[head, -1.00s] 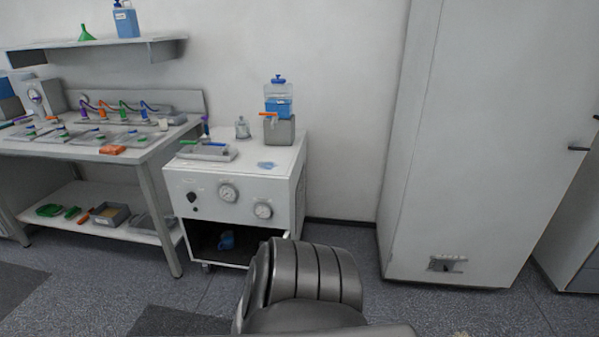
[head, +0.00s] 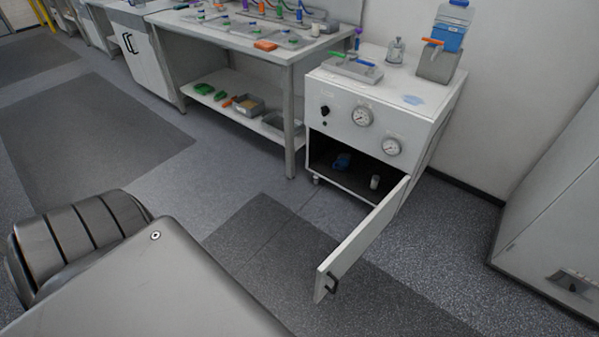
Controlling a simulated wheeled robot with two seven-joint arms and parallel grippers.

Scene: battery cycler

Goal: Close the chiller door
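The chiller (head: 340,117) is a white cabinet with a dark knob and two round gauges on its front, right of centre in the head view. Its door (head: 362,238) stands wide open, hinged at the right side and swung out towards me, with a dark handle (head: 331,283) near its free edge. Inside the dark opening are a blue item (head: 342,161) and a small white item (head: 375,182). Neither of my grippers shows. Only grey parts of my own body fill the lower left.
A white workbench (head: 272,52) with a lower shelf stands left of the chiller. A blue container (head: 451,27) and a tray (head: 345,67) sit on the chiller. A tall white cabinet (head: 555,225) is at the right edge. Floor left of the door is clear.

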